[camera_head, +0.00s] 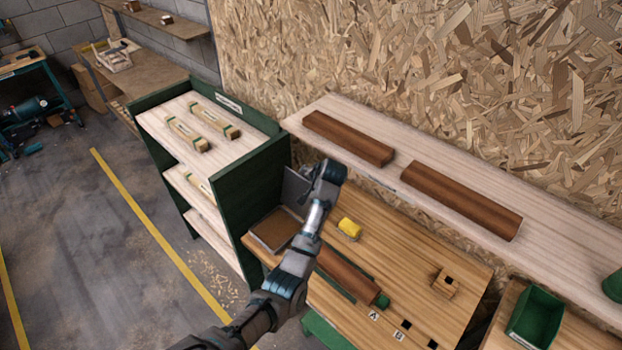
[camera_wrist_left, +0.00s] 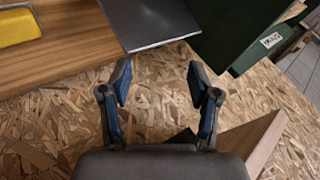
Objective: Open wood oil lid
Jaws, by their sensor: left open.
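The wood oil box (camera_head: 275,231) is a shallow tray with a brown inside, on the left end of the workbench. Its grey lid (camera_head: 294,190) stands raised at the box's back edge, partly hidden by my left arm. In the left wrist view, a dark grey flat panel (camera_wrist_left: 150,20), which looks like the lid, lies just beyond the fingertips. My left gripper (camera_head: 328,171) is above and beside the lid. The wrist view shows its two fingers (camera_wrist_left: 162,78) apart with nothing between them. My right gripper is in neither view.
A yellow block (camera_head: 350,227) and a brown beam (camera_head: 345,274) lie on the workbench (camera_head: 400,262). A green shelf unit (camera_head: 240,190) stands close at left. A wall shelf with two brown beams (camera_head: 460,200) runs behind. A green bin (camera_head: 536,317) is at right.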

